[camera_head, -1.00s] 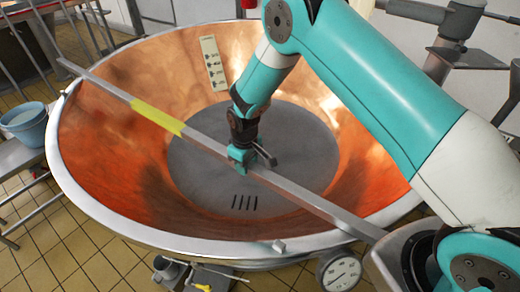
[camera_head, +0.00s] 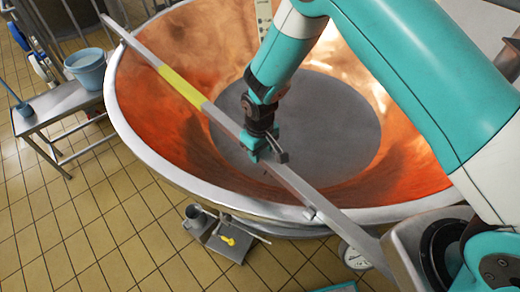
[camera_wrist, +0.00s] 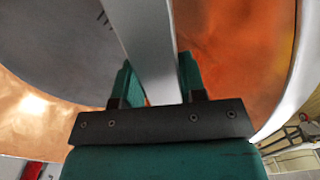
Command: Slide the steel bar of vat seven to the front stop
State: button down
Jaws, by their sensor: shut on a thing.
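The long steel bar (camera_head: 225,123), with a yellow band, lies slantwise across the wide copper vat (camera_head: 165,110) and reaches past its steel rim at both ends. My gripper (camera_head: 262,150) is shut on the bar around its middle. In the wrist view the bar (camera_wrist: 148,45) runs between the two teal fingers of my gripper (camera_wrist: 156,85). A small steel stub (camera_head: 310,213) sits on the near rim, right at the bar's edge. I cannot tell whether they touch. No number shows on the vat.
A round gauge (camera_head: 355,257) hangs below the near rim. A metal box with a yellow mark (camera_head: 228,240) is under the vat. A blue bucket (camera_head: 87,68) stands on a bench (camera_head: 65,104) at the left. The tiled floor at front left is clear.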

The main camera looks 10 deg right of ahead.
jog(key=c, duration=0.7)
grip_release()
jog(key=shift+s+a, duration=0.15)
jog(key=shift+a, duration=0.2)
jog(key=shift+d, duration=0.1)
jog(key=shift+r, duration=0.3)
notch_tip(320, 180, up, 17)
jog(key=shift+f+b, duration=0.1)
jog(key=shift+b, duration=0.55)
jog(key=s+d+r+y, duration=0.1)
jog(key=s+d+r, duration=0.1)
jog(key=s+r, duration=0.2)
jog(key=s+d+r+y, duration=0.1)
jog(key=s+r, duration=0.4)
jog(key=s, duration=0.6)
jog(key=s+d+r+y, duration=0.2)
jog(key=s+d+r, duration=0.1)
jog(key=s, duration=0.5)
jog(key=shift+r+n, duration=0.4)
jog(key=shift+r, duration=0.45)
